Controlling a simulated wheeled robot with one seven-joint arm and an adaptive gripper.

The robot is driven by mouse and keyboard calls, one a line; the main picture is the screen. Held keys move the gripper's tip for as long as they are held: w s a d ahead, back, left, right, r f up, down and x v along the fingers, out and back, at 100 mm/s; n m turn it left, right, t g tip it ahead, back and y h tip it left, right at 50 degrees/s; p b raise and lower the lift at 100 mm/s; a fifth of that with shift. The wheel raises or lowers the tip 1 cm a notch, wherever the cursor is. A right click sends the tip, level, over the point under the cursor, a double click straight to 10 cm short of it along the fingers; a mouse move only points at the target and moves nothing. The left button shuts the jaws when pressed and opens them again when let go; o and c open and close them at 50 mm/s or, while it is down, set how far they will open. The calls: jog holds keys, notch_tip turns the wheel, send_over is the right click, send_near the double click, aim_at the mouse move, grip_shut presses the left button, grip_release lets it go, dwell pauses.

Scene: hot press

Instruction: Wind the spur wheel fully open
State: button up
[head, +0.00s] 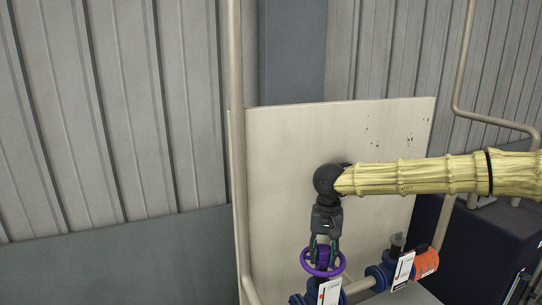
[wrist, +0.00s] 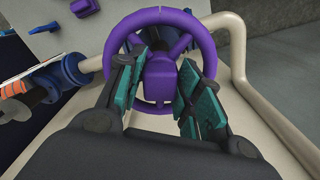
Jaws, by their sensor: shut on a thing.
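A purple handwheel (head: 322,274) sits on top of a blue valve body at the lower middle of the head view. In the wrist view the wheel (wrist: 160,17) fills the upper middle, with its square purple hub at its centre. My gripper (head: 323,254) points down at the wheel from above. In the wrist view its teal-padded fingers (wrist: 163,68) reach inside the ring on either side of the hub, shut on the wheel. The exact contact of the pads is partly hidden by the fingers. The valve stem under the hub is hidden.
A second blue valve (head: 379,275) with an orange ribbed part (head: 426,262) stands to the right. White tags (head: 403,270) hang by the valves. A beige upright pipe (head: 238,150) runs close on the left. A pale panel (head: 285,150) stands behind, with a dark cabinet (head: 487,240) at right.

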jog(key=n, duration=0.4)
jog(key=o, duration=0.9)
jog(key=shift+w, duration=0.1)
jog(key=shift+n, duration=0.3)
